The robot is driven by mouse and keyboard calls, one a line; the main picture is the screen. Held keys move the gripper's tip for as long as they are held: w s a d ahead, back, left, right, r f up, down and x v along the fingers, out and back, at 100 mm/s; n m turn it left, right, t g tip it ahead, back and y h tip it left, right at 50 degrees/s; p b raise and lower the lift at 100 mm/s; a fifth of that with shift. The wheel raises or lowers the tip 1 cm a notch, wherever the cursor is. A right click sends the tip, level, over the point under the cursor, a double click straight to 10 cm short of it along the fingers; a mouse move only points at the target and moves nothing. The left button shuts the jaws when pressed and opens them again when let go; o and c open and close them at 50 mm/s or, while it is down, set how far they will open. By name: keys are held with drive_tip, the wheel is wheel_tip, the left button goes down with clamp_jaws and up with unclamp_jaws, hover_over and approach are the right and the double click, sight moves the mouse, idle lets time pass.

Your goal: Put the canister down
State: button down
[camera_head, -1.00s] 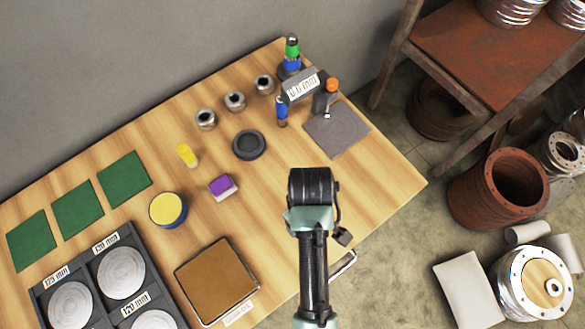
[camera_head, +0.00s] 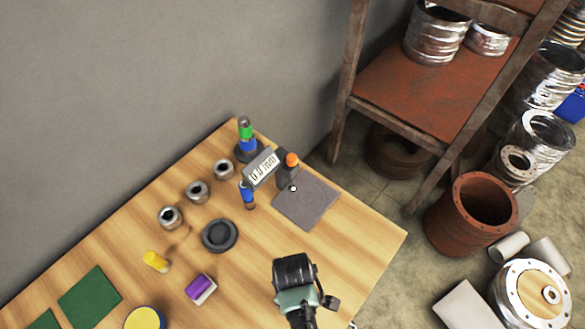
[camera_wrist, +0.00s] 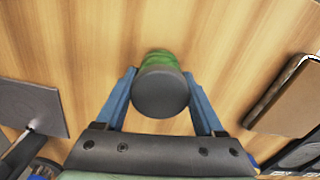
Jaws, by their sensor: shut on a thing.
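In the wrist view the canister (camera_wrist: 160,92) shows end-on, with a round dark grey end towards the camera and a green body beyond it. My gripper (camera_wrist: 158,78) has its blue fingers on either side of it and is shut on it. The wooden table top (camera_wrist: 240,30) lies beyond the canister; whether the canister touches it I cannot tell. In the head view my dark wrist (camera_head: 295,272) is over the right part of the table (camera_head: 365,245), hiding the fingers and the canister.
A measuring stand with a display (camera_head: 262,167) and grey plate (camera_head: 308,203) stands at the far corner. A black ring (camera_head: 219,236), metal cylinders (camera_head: 171,217), a yellow piece (camera_head: 155,261) and a purple-and-white block (camera_head: 201,288) lie to the left. The table's right strip is clear.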

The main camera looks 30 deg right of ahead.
drive_tip(key=shift+w+f, duration=0.1)
drive_tip(key=shift+f, duration=0.15)
drive_tip(key=shift+f, duration=0.1)
unclamp_jaws()
wheel_tip(320, 180, up, 12)
drive_tip(key=shift+r, duration=0.2)
idle(0.4)
